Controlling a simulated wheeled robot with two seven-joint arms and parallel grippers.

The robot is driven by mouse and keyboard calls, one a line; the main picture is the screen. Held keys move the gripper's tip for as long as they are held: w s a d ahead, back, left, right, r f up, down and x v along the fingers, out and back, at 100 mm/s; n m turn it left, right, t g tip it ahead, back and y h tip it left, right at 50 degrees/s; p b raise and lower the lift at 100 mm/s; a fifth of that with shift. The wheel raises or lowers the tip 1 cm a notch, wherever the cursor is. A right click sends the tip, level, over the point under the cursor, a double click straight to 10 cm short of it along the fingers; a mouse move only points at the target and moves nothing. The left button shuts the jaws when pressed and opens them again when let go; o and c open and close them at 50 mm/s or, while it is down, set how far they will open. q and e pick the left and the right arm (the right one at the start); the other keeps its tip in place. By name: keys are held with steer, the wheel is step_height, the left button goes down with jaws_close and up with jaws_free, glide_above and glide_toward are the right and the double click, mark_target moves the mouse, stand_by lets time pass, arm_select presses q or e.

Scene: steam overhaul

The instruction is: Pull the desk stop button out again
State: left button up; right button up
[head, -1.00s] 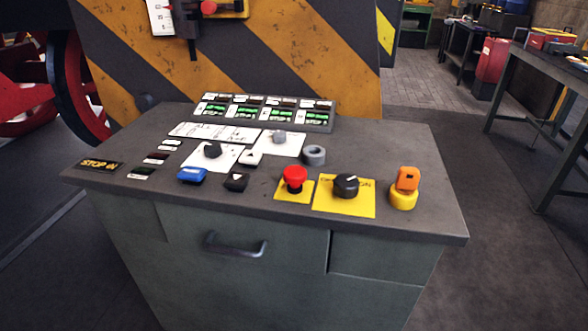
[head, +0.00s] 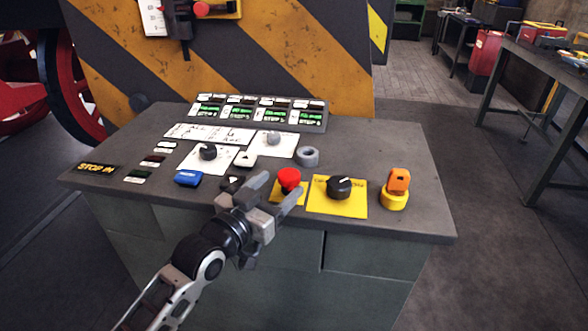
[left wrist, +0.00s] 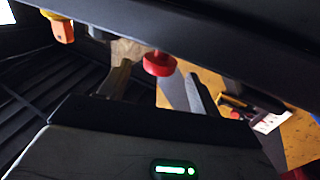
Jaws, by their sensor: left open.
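The desk stop button is a red mushroom head (head: 289,178) on a yellow plate near the front edge of the desk (head: 420,215). I cannot tell whether it is in or out. My left gripper (head: 281,187) is open and empty, coming from the front left, with its fingers reaching towards the button and partly covering the plate. In the left wrist view the red button (left wrist: 159,64) appears between the two finger tips, with no clear contact. My right gripper is not in view.
Right of the button are a black rotary knob (head: 339,187) on a yellow plate and an orange key-like piece (head: 398,180) on a yellow base. A label panel (head: 258,112) stands at the back.

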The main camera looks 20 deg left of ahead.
mark_target(295, 171)
arm_select(q)
steer(key=w, duration=0.3)
steer(key=w+d, duration=0.1)
steer(key=w, duration=0.2)
steer(key=shift+w+d, duration=0.1)
steer(key=shift+w, duration=0.05)
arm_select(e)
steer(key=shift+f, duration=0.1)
arm_select(q)
jaws_close()
steer(key=shift+r+p, duration=0.8)
steer(key=shift+p, duration=0.35)
jaws_free()
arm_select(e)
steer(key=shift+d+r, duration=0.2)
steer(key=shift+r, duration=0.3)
